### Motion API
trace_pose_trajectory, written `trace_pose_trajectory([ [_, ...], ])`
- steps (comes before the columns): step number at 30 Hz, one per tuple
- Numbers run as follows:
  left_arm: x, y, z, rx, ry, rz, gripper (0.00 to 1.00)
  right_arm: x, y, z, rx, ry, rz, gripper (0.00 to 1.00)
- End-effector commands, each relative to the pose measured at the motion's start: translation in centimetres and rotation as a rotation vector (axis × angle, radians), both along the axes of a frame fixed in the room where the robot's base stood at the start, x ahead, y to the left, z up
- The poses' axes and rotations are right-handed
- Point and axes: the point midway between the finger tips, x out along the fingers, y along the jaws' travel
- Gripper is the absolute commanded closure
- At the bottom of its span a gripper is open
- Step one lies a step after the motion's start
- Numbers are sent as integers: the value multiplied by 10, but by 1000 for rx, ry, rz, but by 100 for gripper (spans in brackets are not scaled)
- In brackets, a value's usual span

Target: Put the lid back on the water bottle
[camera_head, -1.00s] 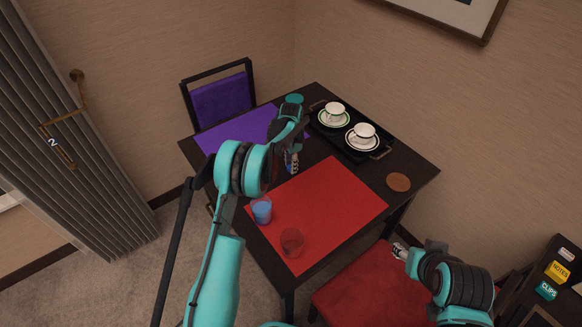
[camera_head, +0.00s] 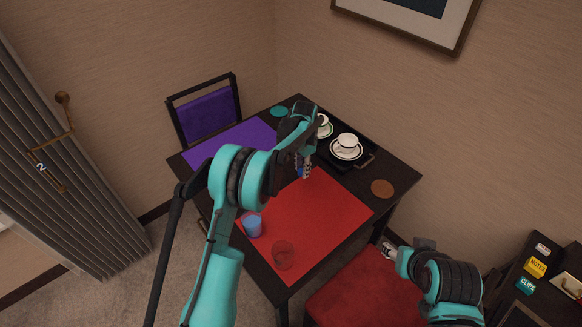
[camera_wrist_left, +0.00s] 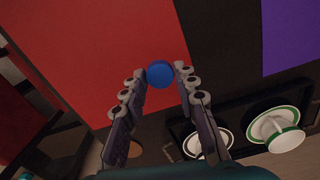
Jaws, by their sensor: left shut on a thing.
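My left gripper (camera_head: 304,170) is over the table, by the back corner of the red mat. It is shut on a small round blue lid (camera_wrist_left: 160,74), which shows between its fingertips in the left wrist view. A bit of blue also shows at the fingers in the head view. I cannot make out a water bottle in either view; my left arm hides part of the table. My right gripper (camera_head: 389,250) is low at the right, over the red chair seat and away from the table; its finger opening is too small to judge.
A blue cup (camera_head: 252,227) and a clear glass (camera_head: 283,256) stand on the red mat (camera_head: 325,215). A black tray (camera_head: 366,161) holds white cups on saucers. A purple mat (camera_head: 225,144), a teal coaster (camera_head: 279,112) and a brown coaster (camera_head: 382,188) lie on the table.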

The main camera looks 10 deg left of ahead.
Motion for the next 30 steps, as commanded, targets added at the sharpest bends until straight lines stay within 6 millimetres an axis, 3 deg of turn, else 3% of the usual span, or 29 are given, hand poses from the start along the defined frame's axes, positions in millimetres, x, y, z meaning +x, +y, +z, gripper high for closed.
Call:
trace_pose_trajectory([
  [7, -4, -15, 10, 0, 0, 0, 78, 0, 0, 4, 0, 0, 0, 54],
  [22, -7, -15, 10, 0, 0, 14, 78, 0, 0, 4, 0, 0, 0, 54],
  [26, -26, -3, 12, 0, 0, 100, 78, 0, 0, 3, 0, 0, 0, 54],
  [30, -72, 20, 15, 0, 0, 286, 78, 0, 0, 0, 0, 0, 0, 54],
])
